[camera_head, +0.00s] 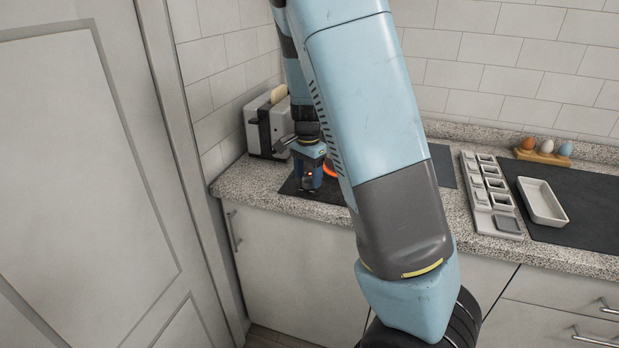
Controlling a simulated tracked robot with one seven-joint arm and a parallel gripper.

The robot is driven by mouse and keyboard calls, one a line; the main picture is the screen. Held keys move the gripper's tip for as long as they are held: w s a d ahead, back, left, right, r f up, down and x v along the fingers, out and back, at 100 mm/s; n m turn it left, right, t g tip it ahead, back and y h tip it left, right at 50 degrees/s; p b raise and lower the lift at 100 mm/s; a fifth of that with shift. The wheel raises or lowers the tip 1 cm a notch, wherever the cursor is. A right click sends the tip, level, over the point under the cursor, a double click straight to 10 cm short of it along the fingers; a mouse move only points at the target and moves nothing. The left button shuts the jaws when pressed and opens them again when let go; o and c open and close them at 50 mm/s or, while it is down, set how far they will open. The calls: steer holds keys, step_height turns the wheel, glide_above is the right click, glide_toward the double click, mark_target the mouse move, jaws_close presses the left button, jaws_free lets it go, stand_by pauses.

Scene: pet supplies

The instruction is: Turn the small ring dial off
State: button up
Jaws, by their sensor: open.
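A dark cooktop (327,193) lies in the counter near its left end. A glowing orange-red ring (329,168) shows on it, partly hidden behind my arm. My gripper (308,188) points down over the left part of the cooktop, close to its front edge, with its jaws open. A small orange-red light shows at my gripper; I cannot tell whether it is on the gripper or behind it. I cannot make out the small ring dial; my gripper and arm cover much of the cooktop.
A toaster with bread (268,125) stands close behind and left of my gripper. To the right are a grey compartment tray (481,196), a white dish (542,201) on a dark mat (583,212), and eggs in a wooden holder (541,157). Walls close off the back and left.

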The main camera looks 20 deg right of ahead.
steer(key=shift+f, duration=0.55)
steer(key=shift+c, duration=0.4)
steer(key=c, duration=0.9)
steer(key=shift+d, duration=0.3)
steer(key=shift+c, duration=0.3)
steer(key=shift+a, duration=0.15)
